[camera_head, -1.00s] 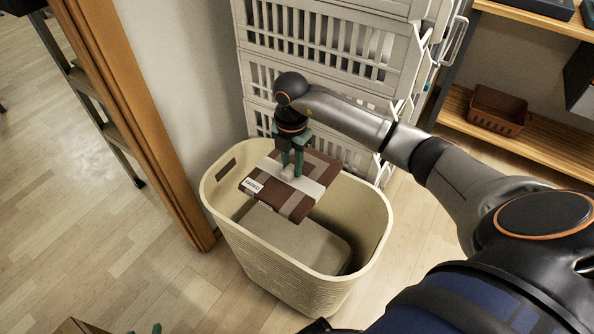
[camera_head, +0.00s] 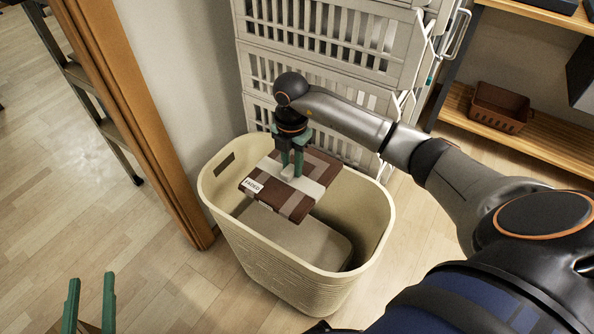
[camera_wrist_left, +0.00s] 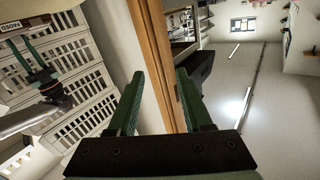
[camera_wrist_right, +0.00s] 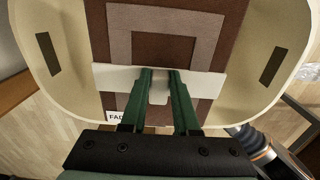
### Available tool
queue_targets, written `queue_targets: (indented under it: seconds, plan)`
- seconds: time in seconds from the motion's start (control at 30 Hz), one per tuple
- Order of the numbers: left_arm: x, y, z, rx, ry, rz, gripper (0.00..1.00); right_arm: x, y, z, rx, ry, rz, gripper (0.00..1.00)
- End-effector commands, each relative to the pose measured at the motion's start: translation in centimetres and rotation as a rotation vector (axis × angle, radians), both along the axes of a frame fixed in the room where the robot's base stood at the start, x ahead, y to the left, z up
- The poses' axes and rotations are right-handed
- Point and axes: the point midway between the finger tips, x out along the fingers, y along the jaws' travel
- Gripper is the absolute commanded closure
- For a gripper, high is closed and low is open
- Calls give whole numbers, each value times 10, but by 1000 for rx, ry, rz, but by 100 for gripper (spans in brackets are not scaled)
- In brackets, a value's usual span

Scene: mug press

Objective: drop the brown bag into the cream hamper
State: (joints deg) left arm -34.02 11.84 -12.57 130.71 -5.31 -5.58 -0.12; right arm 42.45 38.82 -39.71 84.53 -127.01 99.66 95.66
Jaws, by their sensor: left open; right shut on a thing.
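The brown bag (camera_head: 264,192), with pale bands and a small white label, hangs flat over the mouth of the cream hamper (camera_head: 262,259). My right gripper (camera_head: 290,174) is shut on the bag at the pale strip across its top. In the right wrist view the fingers (camera_wrist_right: 159,80) close on a light tab of the bag (camera_wrist_right: 120,30), with the hamper rim (camera_wrist_right: 40,20) around it. My left gripper (camera_head: 90,300) is open and empty at the lower left; its spread fingers also show in the left wrist view (camera_wrist_left: 160,85).
A grey-beige block (camera_head: 300,238) lies inside the hamper. White stacked crates (camera_head: 325,40) stand behind it. A wooden post (camera_head: 135,110) is close on the left. A brown basket (camera_head: 498,108) sits on a shelf at right.

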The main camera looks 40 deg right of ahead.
Motion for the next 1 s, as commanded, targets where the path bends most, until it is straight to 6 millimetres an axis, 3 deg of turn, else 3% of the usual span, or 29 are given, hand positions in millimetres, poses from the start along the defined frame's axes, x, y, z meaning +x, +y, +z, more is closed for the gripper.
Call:
queue_targets:
  seconds: [0.47, 1.0]
  plan:
    - [-6, -5, 71, 0, -300, -40, 50, 0, 0, -14, 0, 0, 1, 100]
    - [-38, -12, 145, 0, -642, -100, 50, 0, 0, -29, 0, -1, 1, 100]
